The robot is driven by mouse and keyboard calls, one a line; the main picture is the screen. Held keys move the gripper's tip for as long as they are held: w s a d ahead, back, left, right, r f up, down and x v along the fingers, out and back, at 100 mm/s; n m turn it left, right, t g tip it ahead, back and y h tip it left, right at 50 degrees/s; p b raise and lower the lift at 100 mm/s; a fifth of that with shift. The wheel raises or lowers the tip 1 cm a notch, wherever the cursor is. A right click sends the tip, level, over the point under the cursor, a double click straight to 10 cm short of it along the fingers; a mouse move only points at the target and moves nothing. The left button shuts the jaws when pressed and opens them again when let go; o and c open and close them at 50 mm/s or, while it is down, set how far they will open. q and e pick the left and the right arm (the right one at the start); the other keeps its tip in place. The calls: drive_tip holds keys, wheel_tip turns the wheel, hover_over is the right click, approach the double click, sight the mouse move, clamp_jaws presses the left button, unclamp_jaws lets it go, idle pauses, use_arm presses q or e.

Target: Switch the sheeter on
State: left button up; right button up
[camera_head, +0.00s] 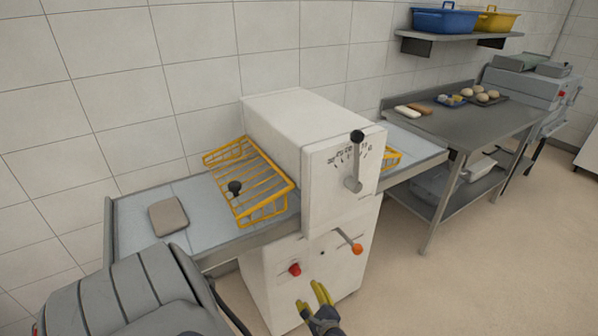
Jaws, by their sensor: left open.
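The sheeter (325,220) is a white machine with a tall head over a flat bed and a white lower cabinet. A red button (294,269) sits on the cabinet's front. To its right, a lever with an orange ball knob (357,249) sticks out. Higher up, the front face has a marked scale and a handle with a black knob (357,136). My left gripper (313,296), with yellow fingertips, is open and empty in front of the cabinet, below and slightly right of the red button, not seen touching it. My right gripper is not in view.
A yellow wire guard (250,180) stands over the bed, with a flat dough piece (168,216) to its left. A steel table (465,128) with trays and dough stands at the right, under a shelf with blue and yellow tubs. Floor at right is clear.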

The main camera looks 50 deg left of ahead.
sight(297, 274)
use_arm(q)
drive_tip(key=x, duration=1.3)
clamp_jaws()
idle(0.4)
